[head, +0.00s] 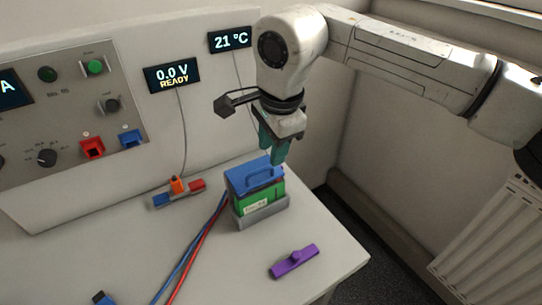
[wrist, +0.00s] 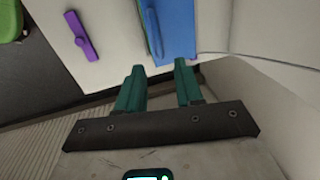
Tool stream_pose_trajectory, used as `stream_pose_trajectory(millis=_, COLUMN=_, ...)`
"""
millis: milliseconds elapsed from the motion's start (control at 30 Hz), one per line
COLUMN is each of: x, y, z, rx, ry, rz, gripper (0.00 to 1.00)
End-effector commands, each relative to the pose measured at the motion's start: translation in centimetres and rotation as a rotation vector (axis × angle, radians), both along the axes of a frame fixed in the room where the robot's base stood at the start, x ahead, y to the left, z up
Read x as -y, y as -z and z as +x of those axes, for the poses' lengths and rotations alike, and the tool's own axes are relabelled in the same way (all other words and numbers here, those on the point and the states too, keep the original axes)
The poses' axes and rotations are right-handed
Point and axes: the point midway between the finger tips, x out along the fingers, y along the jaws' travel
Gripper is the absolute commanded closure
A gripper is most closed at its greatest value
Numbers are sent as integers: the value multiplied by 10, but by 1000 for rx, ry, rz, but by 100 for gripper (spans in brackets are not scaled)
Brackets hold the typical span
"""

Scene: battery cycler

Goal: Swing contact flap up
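The blue contact flap (head: 240,181) lies closed over the top of a green battery block (head: 262,201) in a grey holder (head: 262,219). A raised blue handle bar (head: 262,180) runs along the flap. In the wrist view the flap (wrist: 178,30) is at the top middle, with the handle bar (wrist: 152,32) along its left side. My gripper (head: 272,156) is just above the flap, pointing down. In the wrist view its teal fingers (wrist: 160,66) are apart with nothing between them. The handle's near end lies just beyond the fingertips; I cannot tell whether they touch.
A purple clamp-like piece (head: 295,261) lies on the white table to the right front. Red and blue cables (head: 196,247) run left of the holder. A small connector block (head: 178,192) sits behind left. The panel (head: 75,110) and wall stand behind; the table's right edge is close.

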Motion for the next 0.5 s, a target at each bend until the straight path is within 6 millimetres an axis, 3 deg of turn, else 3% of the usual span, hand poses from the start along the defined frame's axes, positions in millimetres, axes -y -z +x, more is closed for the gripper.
stream_pose_trajectory(millis=200, x=-4, y=30, z=4, rx=-1, ry=0, rz=0, gripper=64)
stream_pose_trajectory(millis=500, x=-5, y=42, z=6, rx=0, ry=-1, rz=1, gripper=64)
